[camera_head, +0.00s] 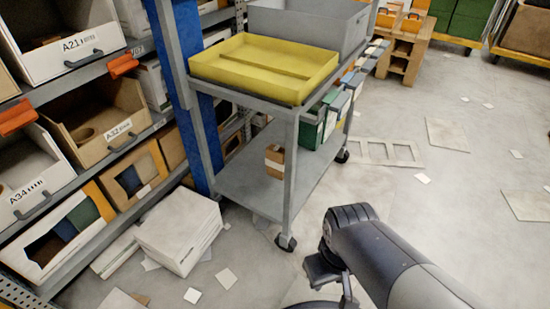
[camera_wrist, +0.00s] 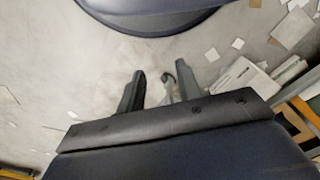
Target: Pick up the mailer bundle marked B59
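I can read no B59 mark in either view, so I cannot tell which thing is the mailer bundle. A white block-like stack (camera_head: 180,230) lies on the floor between the rack and the cart; its marking is not legible. A small brown carton (camera_head: 275,161) sits on the cart's lower shelf, its label too small to read. My gripper (camera_wrist: 160,78) shows two dark fingers spread apart over floor in the wrist view, with nothing held between them. In the head view my arm reaches down at the bottom right, right of the white stack, and the fingertips are not clear.
A grey cart (camera_head: 240,186) on casters carries a yellow tray (camera_head: 262,52) and a grey bin (camera_head: 345,36). The left rack holds labelled bins, including A21 (camera_head: 62,50), A32 (camera_head: 105,115) and A34 (camera_head: 30,178). Paper scraps litter the floor; the right side is mostly open.

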